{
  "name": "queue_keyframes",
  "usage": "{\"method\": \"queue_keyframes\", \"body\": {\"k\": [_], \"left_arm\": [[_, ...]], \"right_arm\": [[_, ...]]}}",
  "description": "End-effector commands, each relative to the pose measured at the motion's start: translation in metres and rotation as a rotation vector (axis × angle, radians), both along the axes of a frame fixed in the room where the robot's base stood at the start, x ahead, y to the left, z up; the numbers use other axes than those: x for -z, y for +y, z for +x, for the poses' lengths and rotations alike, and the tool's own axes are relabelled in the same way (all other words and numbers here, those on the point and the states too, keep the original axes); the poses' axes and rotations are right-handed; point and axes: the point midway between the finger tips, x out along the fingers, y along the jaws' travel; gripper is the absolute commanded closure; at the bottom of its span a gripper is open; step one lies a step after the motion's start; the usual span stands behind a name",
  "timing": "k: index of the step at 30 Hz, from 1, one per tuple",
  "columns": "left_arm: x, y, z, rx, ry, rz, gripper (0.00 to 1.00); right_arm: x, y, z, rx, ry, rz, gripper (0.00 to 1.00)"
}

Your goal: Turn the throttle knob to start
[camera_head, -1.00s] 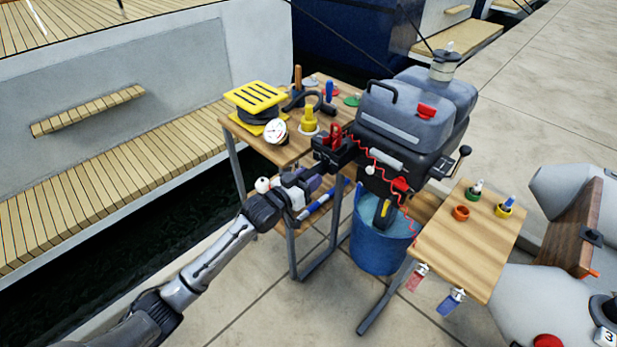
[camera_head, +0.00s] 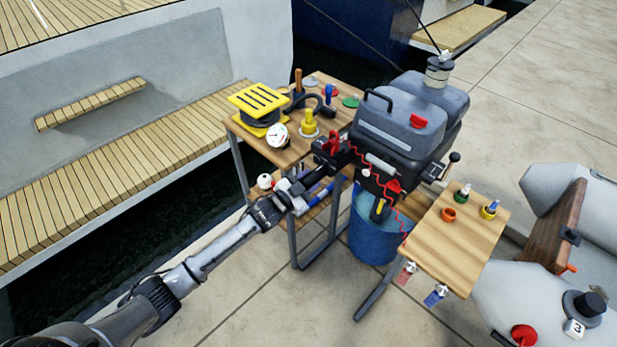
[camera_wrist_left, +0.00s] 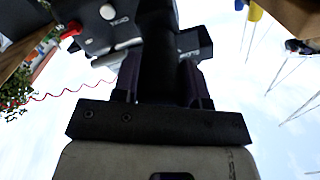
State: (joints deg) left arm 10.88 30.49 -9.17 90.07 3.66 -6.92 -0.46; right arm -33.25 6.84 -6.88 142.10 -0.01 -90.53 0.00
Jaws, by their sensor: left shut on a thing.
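The grey and black outboard motor (camera_head: 395,125) stands behind the work table, with a black tiller block (camera_head: 330,150) reaching out on its left side. My left gripper (camera_head: 312,178) comes in from the lower left and is at the near end of this block. In the left wrist view its fingers (camera_wrist_left: 160,80) are shut on a dark throttle knob (camera_wrist_left: 157,45), which runs up between them. The fingers and wrist hide much of the knob, and no start mark on it can be read. My right gripper is not in view.
A red coiled cord (camera_head: 372,178) hangs close right of the gripper. A blue bucket (camera_head: 370,235) stands under the motor. A small side table (camera_head: 455,240) is at right.

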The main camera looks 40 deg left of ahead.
Motion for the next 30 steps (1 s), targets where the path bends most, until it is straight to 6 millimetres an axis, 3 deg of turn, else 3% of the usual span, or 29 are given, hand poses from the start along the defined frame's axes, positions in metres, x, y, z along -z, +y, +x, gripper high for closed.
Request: {"method": "queue_keyframes", "body": {"k": [19, 20, 27, 30], "left_arm": [[0.0004, -0.0003, 0.0, 0.0, -0.005, 0.047, 0.84], [0.0003, -0.0002, 0.0001, 0.0, -0.005, 0.047, 0.58], [0.0003, -0.0001, 0.0, 0.0, -0.004, 0.047, 0.35], [0.0002, -0.0001, 0.0, 0.0, -0.004, 0.047, 0.35]], "right_arm": [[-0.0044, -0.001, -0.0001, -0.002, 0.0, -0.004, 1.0], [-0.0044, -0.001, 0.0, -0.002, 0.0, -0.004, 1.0], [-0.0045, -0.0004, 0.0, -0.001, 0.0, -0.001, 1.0], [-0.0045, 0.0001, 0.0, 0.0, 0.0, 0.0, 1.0]]}}
